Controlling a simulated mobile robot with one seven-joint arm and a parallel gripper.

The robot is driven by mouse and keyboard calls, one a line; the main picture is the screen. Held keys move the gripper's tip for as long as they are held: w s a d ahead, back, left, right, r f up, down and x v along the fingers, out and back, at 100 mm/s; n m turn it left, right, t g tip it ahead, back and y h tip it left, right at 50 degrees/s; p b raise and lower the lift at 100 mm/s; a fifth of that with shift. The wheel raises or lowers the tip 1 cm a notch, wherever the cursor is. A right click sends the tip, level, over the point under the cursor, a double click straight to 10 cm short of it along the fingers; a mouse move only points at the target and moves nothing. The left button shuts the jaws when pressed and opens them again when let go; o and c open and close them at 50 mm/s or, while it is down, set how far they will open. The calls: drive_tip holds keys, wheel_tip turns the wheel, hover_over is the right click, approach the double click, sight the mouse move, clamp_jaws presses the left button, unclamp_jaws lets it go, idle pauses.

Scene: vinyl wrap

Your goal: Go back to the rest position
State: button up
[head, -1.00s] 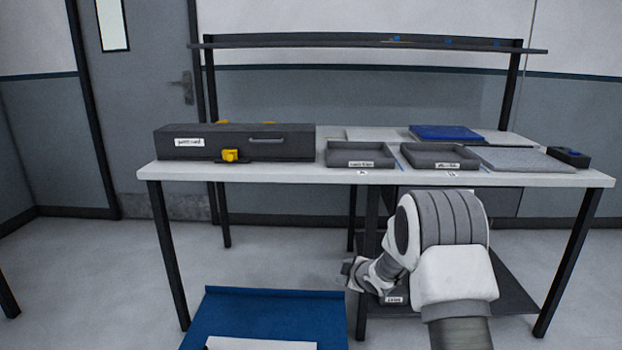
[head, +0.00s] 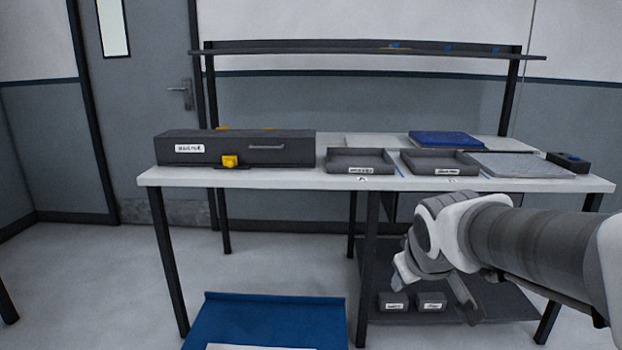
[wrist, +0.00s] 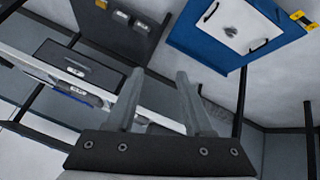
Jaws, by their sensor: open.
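My gripper (wrist: 160,100) shows in the wrist view with its two grey fingers apart and nothing between them. In the head view my arm reaches in from the right, and its end hangs in front of the workbench (head: 270,178), below the top's front edge. The gripper's fingers are hard to make out there. In the wrist view the workbench, its trays and the blue panel (wrist: 205,45) appear turned at a steep angle.
A long dark box (head: 235,148) with a yellow latch stands on the bench's left. Two dark trays (head: 360,168) (head: 440,168) and a blue pad (head: 445,138) are to its right. Two small labelled bins (head: 393,300) (head: 432,300) sit on the lower shelf. A blue panel (head: 265,310) is low in front.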

drive_tip(key=s+a+f+m+g+y, duration=0.1)
drive_tip(key=s+m, duration=0.1)
drive_tip(key=s, duration=0.7)
drive_tip(key=s+a+f+m+g, duration=0.1)
drive_tip(key=s+a+m, duration=0.1)
drive_tip(key=s, duration=0.7)
wheel_tip(320, 180, up, 29)
drive_tip(key=p, duration=2.8)
drive_tip(key=shift+w+d+p, duration=0.15)
drive_tip(key=shift+w+p, duration=0.15)
drive_tip(key=shift+w, duration=0.15)
drive_tip(key=shift+n, duration=0.3)
